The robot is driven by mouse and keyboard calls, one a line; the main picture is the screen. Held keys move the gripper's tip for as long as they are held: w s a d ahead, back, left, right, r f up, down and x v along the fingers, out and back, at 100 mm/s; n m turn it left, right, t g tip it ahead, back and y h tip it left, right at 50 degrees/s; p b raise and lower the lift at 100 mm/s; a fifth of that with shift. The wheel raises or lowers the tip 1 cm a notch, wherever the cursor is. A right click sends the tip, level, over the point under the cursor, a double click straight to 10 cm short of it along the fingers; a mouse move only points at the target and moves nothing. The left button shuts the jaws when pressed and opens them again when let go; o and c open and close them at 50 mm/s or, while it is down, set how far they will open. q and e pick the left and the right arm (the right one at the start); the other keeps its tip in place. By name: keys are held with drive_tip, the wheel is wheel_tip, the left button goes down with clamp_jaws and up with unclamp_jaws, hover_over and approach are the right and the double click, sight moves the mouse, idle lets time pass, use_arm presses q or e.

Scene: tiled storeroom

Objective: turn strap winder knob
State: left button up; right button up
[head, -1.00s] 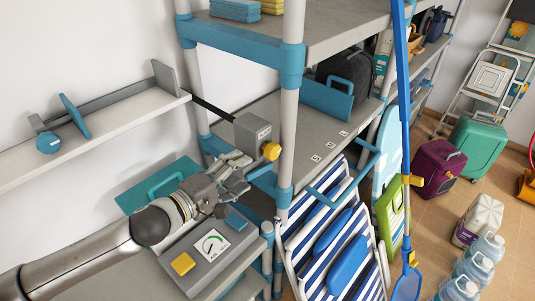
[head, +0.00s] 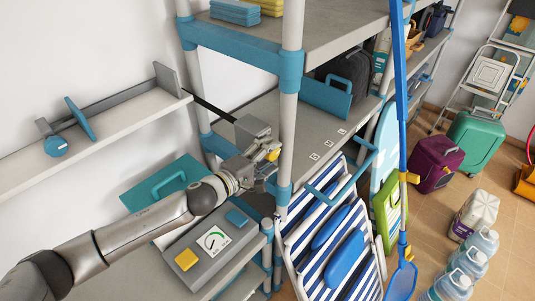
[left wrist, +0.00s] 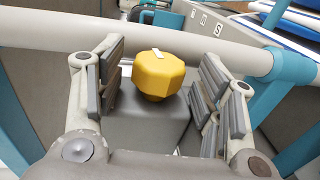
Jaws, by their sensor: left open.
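The strap winder is a grey box (head: 252,130) beside the shelf post, with a dark strap running from it to the wall shelf. Its yellow faceted knob (left wrist: 158,75) has a white mark on top and sits between the open fingers of my left gripper (left wrist: 163,85) in the left wrist view. A gap shows on each side of the knob, so the fingers do not grip it. In the head view the knob (head: 273,155) is partly hidden by my left gripper (head: 268,166). My right gripper is not in view.
A grey shelf post (head: 290,110) stands right beside the knob. Below is a grey panel with a dial (head: 213,240), a yellow button (head: 186,260) and a blue button (head: 237,217). Striped folding chairs (head: 325,235) lean at the right. A wall shelf (head: 100,135) is at the left.

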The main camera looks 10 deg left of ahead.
use_arm(q)
drive_tip(key=c, duration=1)
drive_tip(key=shift+r, duration=0.1)
drive_tip(key=shift+r+p, duration=0.1)
drive_tip(key=shift+p, duration=0.3)
drive_tip(key=shift+r+g+y+p, duration=0.15)
drive_tip(key=shift+g+y+p, duration=0.45)
drive_tip(key=shift+g, duration=0.2)
drive_tip(key=shift+w+d+r+g+y, duration=0.1)
drive_tip(key=shift+g+y, duration=0.55)
drive_tip(key=shift+g, duration=0.25)
drive_tip(key=shift+w+d+r+g+y, duration=0.1)
drive_tip(key=shift+g+y, duration=0.55)
drive_tip(key=shift+g, duration=0.25)
drive_tip(key=shift+a, duration=0.1)
